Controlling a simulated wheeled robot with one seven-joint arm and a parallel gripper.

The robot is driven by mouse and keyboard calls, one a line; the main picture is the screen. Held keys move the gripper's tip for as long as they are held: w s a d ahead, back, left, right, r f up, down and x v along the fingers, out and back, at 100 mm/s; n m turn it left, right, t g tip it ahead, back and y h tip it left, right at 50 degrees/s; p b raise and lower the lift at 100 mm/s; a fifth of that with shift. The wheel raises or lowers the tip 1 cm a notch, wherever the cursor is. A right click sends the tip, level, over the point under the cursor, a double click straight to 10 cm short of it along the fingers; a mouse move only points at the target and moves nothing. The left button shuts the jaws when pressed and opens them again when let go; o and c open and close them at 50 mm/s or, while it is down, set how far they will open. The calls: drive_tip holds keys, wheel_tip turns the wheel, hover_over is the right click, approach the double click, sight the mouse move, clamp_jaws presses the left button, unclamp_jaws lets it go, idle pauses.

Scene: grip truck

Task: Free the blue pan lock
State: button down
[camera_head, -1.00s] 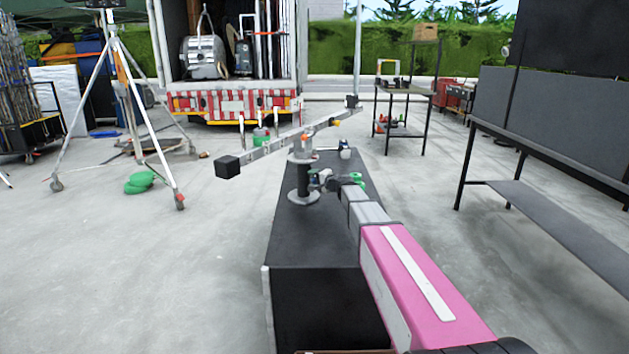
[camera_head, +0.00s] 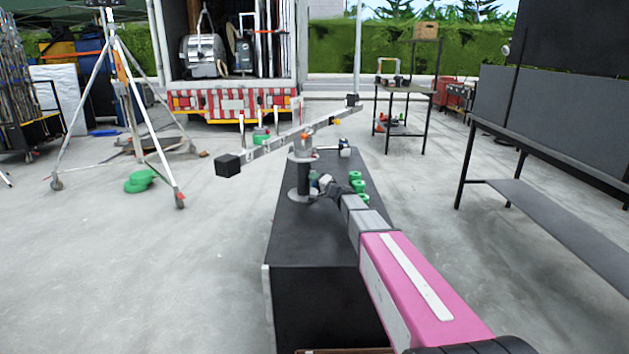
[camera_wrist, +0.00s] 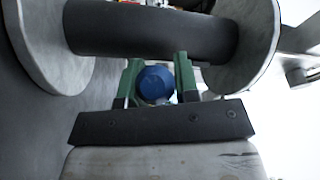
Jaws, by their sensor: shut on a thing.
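The blue pan lock (camera_wrist: 155,85) is a round blue knob in the middle of the wrist view. My gripper (camera_wrist: 157,72) is shut on it, with one green finger on each side. Behind the knob, the dark column (camera_wrist: 150,32) lies across the wrist view between two grey discs. In the head view the column (camera_head: 303,177) stands upright on the black bench, with a long pale beam (camera_head: 270,145) on top. My gripper (camera_head: 322,184) is low beside the column's right side; the knob is too small to make out there.
The black bench (camera_head: 315,240) has several green rolls (camera_head: 357,186) right of my wrist and a small white-and-dark item (camera_head: 345,150) at its far end. The beam's black end block (camera_head: 228,165) overhangs the bench's left side. Open floor lies left.

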drive_tip(key=shift+w+f+n+t+y, duration=0.2)
drive_tip(key=shift+f+n+t+y, duration=0.25)
drive_tip(key=shift+n+y, duration=0.5)
drive_tip(key=shift+f, duration=0.1)
drive_tip(key=c, duration=0.9)
unclamp_jaws()
drive_tip(key=shift+o, duration=0.2)
